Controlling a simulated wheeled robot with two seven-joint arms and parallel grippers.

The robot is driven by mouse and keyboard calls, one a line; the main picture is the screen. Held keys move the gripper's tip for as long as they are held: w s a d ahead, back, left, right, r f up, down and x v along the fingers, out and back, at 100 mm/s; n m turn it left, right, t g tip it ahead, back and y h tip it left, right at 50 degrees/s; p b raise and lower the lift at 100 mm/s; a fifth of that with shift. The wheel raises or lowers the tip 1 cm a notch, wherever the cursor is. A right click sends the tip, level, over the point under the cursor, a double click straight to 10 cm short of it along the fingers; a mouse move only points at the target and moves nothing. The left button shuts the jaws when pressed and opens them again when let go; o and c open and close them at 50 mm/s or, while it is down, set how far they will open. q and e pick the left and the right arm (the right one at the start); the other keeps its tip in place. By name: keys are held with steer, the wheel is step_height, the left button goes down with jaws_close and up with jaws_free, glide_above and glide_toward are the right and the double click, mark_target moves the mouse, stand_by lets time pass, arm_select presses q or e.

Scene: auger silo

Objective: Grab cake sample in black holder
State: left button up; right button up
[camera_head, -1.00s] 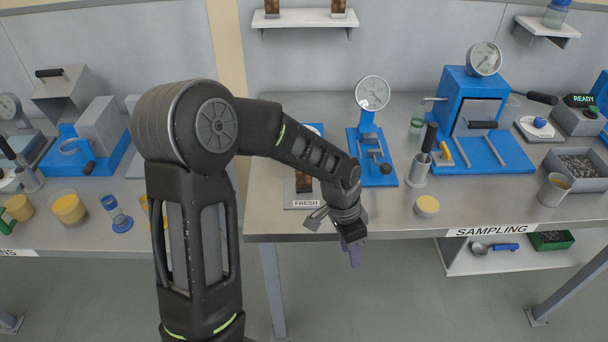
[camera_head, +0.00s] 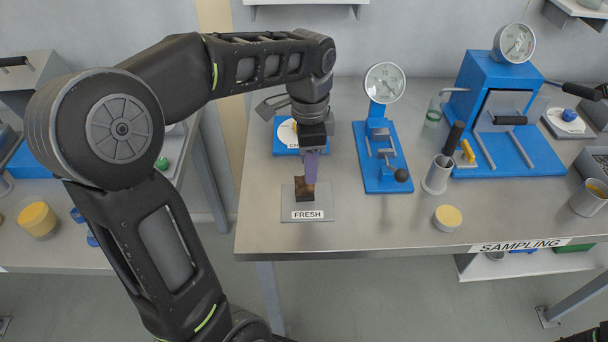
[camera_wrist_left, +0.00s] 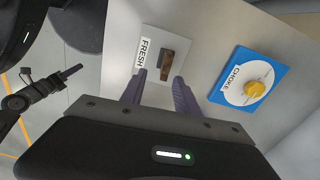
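The cake sample (camera_head: 305,187) is a small brown block in a black holder, standing on a grey plate (camera_head: 322,205) labelled FRESH near the bench's front left. The wrist view shows the sample (camera_wrist_left: 167,58) and the plate (camera_wrist_left: 180,38) too. My left gripper (camera_head: 310,168) is directly above and slightly behind the sample, fingers pointing down. In the left wrist view its two purple fingers (camera_wrist_left: 159,78) are apart, with the sample just beyond the gap between their tips. I cannot tell whether they touch it. A black, gripper-like part of my right arm (camera_wrist_left: 45,88) shows at the wrist view's left edge, its fingers unclear.
A blue CHOKE plate (camera_wrist_left: 277,78) with a yellow knob lies behind the FRESH plate. A blue gauge stand (camera_head: 381,165) stands to the right, then a grey cup with tools (camera_head: 437,178) and a yellow-topped pot (camera_head: 447,218).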

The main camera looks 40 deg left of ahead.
mark_target(305, 193)
arm_select(q)
steer(key=shift+w+a+r, duration=0.15)
steer(key=shift+a+r, duration=0.3)
steer(key=shift+a, duration=0.1)
steer(key=shift+d+r, duration=0.1)
steer(key=shift+d, duration=0.05)
steer(key=shift+f, duration=1.35)
steer(key=shift+a+f+p, duration=0.2)
steer(key=shift+f+p, duration=0.4)
steer(key=shift+f, duration=2.05)
jaws_close()
